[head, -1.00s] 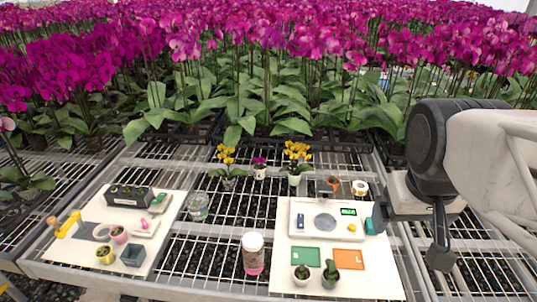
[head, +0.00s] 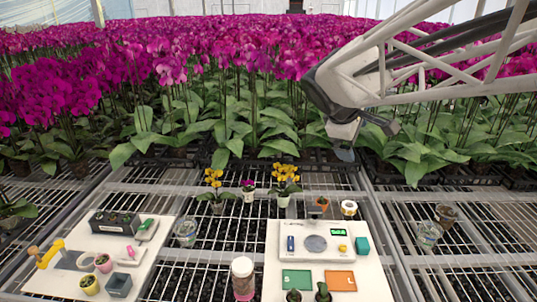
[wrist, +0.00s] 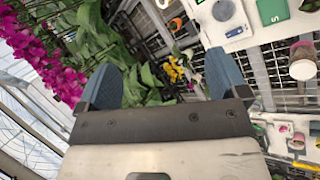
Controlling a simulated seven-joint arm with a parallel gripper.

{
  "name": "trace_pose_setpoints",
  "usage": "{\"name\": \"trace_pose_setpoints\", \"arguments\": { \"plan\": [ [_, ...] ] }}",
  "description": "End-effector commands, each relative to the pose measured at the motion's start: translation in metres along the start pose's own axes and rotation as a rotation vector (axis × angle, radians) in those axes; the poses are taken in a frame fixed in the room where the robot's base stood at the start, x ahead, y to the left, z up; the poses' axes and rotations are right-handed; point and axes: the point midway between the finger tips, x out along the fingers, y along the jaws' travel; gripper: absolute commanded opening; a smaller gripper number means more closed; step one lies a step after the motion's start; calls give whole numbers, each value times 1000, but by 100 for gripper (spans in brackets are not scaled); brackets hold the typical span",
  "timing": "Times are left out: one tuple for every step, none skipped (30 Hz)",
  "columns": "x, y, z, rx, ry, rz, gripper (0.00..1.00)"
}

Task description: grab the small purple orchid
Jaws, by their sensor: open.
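The small purple orchid (head: 248,185) has a few purple blooms in a small white pot. It stands on the metal bench between two yellow orchids. In the wrist view a small purple spot (wrist: 190,86) beside yellow blooms may be it, but it is too small to be sure. My gripper (head: 364,139) is open and empty, well above the bench, to the right of and higher than the orchid. Its two blue-grey fingers (wrist: 163,78) are spread in the wrist view.
Yellow orchids stand close on the left (head: 214,182) and right (head: 285,180) of the purple one. A white board (head: 375,285) with a scale is in front. A clear jar (head: 185,233) and a lidded jar (head: 242,278) stand on the grid. Tall magenta orchids fill the back.

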Motion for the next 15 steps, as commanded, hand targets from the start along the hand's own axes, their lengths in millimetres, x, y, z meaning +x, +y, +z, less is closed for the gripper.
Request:
{"name": "trace_pose_setpoints", "arguments": {
  "plan": [
    [4,9,-15,-57,-2,22,92],
    [6,15,-23,-91,-3,37,92],
    [9,22,-34,-139,-5,56,92],
    [11,27,-42,-172,-7,70,92],
    [13,32,-50,-208,-9,85,92],
    [15,39,-61,-254,-12,104,92],
    [17,44,-70,-288,-13,118,92],
    [19,48,-79,-324,-15,134,92],
    [21,54,-91,-370,-18,154,92],
    [23,59,-100,-405,-21,168,92],
    [25,62,-109,-439,-24,182,92],
    [27,68,-122,-487,-28,202,92],
    [29,71,-131,-521,-30,216,92],
    [31,75,-140,-556,-33,231,92],
    [34,80,-153,-603,-37,251,92]
  ]
}}
